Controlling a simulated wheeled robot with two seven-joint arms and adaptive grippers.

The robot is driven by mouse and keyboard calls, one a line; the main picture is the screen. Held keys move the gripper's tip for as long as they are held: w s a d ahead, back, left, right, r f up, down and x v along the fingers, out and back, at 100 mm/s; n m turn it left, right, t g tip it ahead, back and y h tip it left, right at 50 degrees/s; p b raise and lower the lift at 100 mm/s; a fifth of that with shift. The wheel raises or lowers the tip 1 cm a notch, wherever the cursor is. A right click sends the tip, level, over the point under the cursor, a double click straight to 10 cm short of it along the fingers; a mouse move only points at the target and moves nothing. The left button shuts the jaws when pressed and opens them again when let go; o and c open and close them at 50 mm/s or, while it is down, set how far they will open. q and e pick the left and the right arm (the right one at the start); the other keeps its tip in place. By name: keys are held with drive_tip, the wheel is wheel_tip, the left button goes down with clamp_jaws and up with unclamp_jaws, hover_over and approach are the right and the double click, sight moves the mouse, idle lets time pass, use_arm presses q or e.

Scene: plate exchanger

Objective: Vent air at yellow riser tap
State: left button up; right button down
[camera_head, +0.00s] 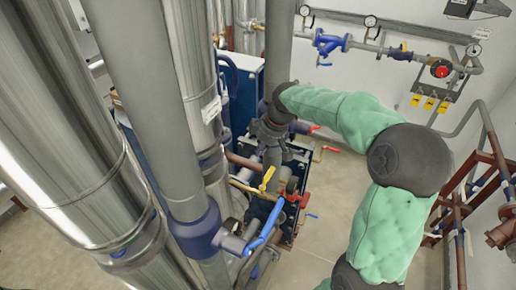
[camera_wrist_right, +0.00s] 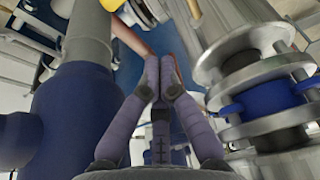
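A yellow lever handle (camera_head: 267,178) stands tilted among the valves at the lower middle of the head view. My right gripper (camera_head: 272,157) points down just above and behind this handle, apart from it as far as I can see. In the right wrist view the two fingers of my right gripper (camera_wrist_right: 160,75) are close together, with nothing clearly held between them. A reddish-brown pipe (camera_wrist_right: 184,55) runs behind the fingertips. I cannot make out the yellow lever for certain in the wrist view. My left gripper is not in the head view.
Large metal-clad pipes (camera_head: 65,120) and a grey riser (camera_head: 165,90) fill the left. A blue lever (camera_head: 262,230) and a red-handled valve (camera_head: 302,198) are close to the yellow lever. Gauges (camera_head: 370,21) hang on the back wall. Floor (camera_head: 335,185) is clear at the middle right.

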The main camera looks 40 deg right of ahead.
sight(267, 178)
wheel_tip(267, 178, down, 8)
drive_tip(key=p, duration=0.2)
drive_tip(key=shift+s+d, duration=0.3)
drive_tip(key=shift+s, duration=0.05)
drive_tip(key=shift+d, duration=0.15)
idle(0.3)
